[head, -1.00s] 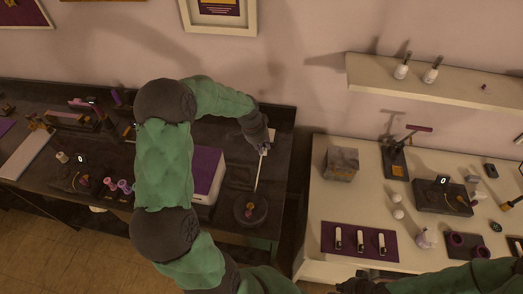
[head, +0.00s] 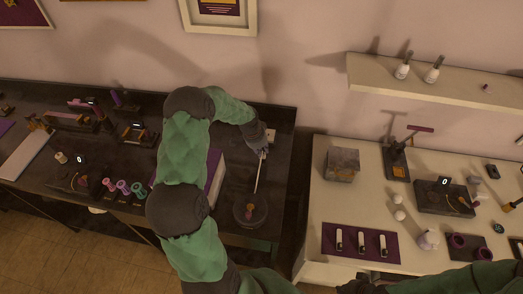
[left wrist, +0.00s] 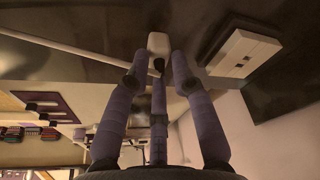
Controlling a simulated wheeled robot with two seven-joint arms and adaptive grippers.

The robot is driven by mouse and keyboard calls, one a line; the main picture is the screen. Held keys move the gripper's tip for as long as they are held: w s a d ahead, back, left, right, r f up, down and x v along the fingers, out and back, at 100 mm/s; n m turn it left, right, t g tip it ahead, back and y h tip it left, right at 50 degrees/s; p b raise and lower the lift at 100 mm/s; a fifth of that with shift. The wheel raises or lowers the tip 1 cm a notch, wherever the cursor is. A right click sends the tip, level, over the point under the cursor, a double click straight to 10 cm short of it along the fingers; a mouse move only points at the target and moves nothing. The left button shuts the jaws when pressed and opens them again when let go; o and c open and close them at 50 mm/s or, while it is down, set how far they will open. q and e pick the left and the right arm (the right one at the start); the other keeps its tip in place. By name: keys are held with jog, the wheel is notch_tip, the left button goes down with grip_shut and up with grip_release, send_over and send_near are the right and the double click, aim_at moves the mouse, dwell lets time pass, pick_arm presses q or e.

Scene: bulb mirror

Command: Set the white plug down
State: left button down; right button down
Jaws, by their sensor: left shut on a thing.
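My left gripper (head: 263,150) is over the right end of the dark left table in the head view. Its fingers are closed around the white plug (left wrist: 158,43), which shows at the fingertips in the left wrist view. A thin white cord (head: 259,175) runs from near the fingertips down to a dark round base (head: 250,211) in the head view. A white box (left wrist: 245,52), apparently a socket, lies beside the plug, apart from it in the left wrist view. My right arm crosses the bottom right; I cannot make out its fingers.
A purple-topped white box (head: 215,172) stands partly behind my left arm. A gap separates the dark table from the cream table (head: 325,205). Dark tabletop around the cord is bare.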

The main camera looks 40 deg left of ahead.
pick_arm(q)
jog(key=c, duration=1.5)
grip_release()
jog(key=shift+f, duration=0.2)
jog(key=o, duration=0.5)
jog(key=shift+c, duration=0.2)
jog(key=shift+r, duration=0.1)
jog(key=p+v, duration=0.1)
jog(key=v, duration=1.1)
jog(key=shift+r, duration=0.15)
